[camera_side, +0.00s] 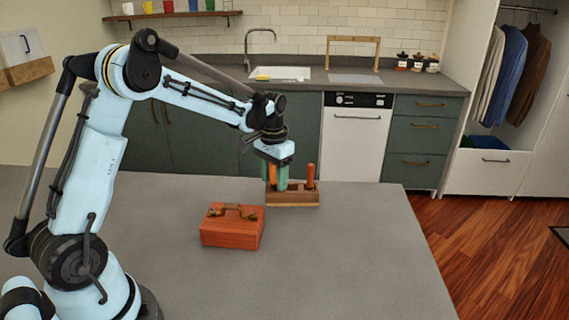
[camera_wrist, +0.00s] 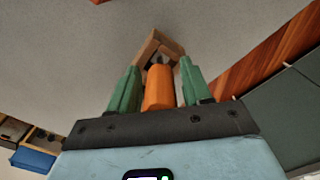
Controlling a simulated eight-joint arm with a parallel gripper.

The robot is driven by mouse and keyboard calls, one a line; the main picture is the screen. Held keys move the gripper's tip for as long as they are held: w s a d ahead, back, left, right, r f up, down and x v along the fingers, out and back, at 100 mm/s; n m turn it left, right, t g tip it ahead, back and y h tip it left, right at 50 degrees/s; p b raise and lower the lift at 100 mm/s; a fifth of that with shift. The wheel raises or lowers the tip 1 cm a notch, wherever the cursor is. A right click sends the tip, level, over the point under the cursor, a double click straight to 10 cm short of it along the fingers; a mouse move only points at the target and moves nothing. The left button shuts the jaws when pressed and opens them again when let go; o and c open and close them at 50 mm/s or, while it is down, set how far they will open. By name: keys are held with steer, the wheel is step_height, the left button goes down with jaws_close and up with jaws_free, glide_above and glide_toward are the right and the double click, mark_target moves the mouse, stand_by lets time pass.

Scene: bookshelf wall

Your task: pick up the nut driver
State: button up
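A tool with an orange handle (camera_wrist: 159,88), which may be the nut driver, stands upright in a wooden holder (camera_side: 292,200) on the grey table. My gripper (camera_side: 277,178) points down over the left part of the holder. In the wrist view its two green fingers (camera_wrist: 158,85) are on either side of the orange handle, with a narrow gap at each side, so it looks open around the handle. The tool tips are hidden in the holder.
A red toolbox (camera_side: 232,228) with a handle on top lies on the table, left of and nearer than the holder. The table's right edge (camera_side: 425,245) is some way off, with bare table between. Kitchen counters stand behind.

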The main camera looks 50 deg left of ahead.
jaws_close()
steer(key=shift+r, duration=0.15)
